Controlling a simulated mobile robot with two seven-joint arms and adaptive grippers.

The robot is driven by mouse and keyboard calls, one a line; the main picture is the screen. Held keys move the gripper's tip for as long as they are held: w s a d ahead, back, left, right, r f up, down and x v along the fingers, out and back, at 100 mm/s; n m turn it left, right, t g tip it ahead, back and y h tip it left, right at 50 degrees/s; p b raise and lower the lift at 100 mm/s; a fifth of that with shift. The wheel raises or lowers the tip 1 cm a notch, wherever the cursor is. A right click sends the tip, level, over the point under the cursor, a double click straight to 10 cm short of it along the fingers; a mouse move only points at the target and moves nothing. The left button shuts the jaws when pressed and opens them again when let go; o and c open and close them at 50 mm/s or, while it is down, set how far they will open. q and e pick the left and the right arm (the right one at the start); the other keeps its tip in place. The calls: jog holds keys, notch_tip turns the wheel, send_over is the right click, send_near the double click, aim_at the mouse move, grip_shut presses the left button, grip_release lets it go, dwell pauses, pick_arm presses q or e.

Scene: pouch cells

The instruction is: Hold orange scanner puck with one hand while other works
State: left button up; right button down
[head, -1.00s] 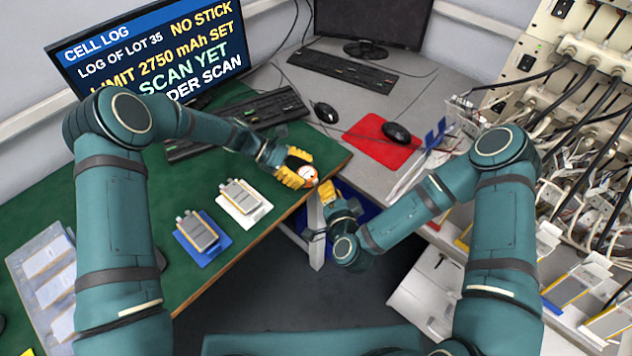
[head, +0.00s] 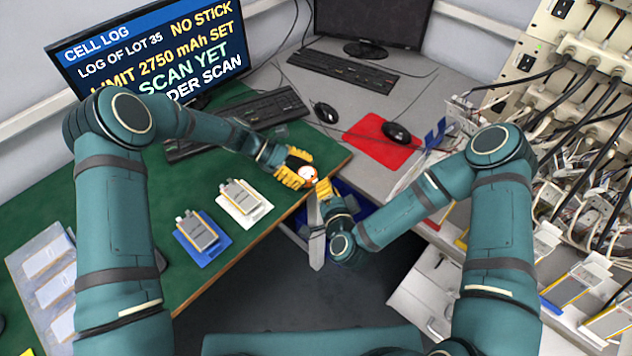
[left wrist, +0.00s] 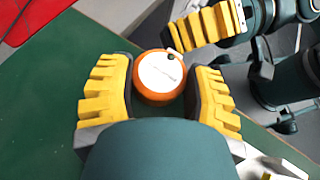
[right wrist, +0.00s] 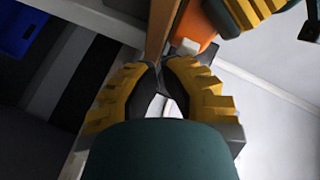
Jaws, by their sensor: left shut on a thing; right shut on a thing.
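The orange scanner puck (head: 308,174) has a white face and is held in the air near the green table's right corner. My left gripper (head: 299,171) is shut around it; in the left wrist view the puck (left wrist: 160,82) sits between the two yellow fingers, with a small dark round thing at its upper edge. My right gripper (head: 323,187) is close beside the puck on its right. In the right wrist view its fingertips (right wrist: 159,68) are together on a small thing mostly hidden by the fingers; part of the puck (right wrist: 203,30) shows just beyond them.
A monitor (head: 150,55) and keyboard (head: 262,107) stand on the green table. Pouch cells lie on a white tray (head: 262,213) and a blue tray (head: 205,259). A red mat (head: 375,150) with a mouse is on the grey desk. A cabled rack (head: 560,60) fills the right.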

pick_arm(q)
jog(key=shift+f, duration=0.1)
pick_arm(e)
jog(key=shift+w+a, duration=0.25)
dwell(0.5)
jog(key=shift+s+d, duration=0.6)
jog(key=s+d, duration=0.3)
jog(key=shift+s+d, duration=0.25)
jog(key=shift+s, duration=0.05)
dwell(0.5)
dwell(0.5)
pick_arm(q)
jog(key=o, duration=0.9)
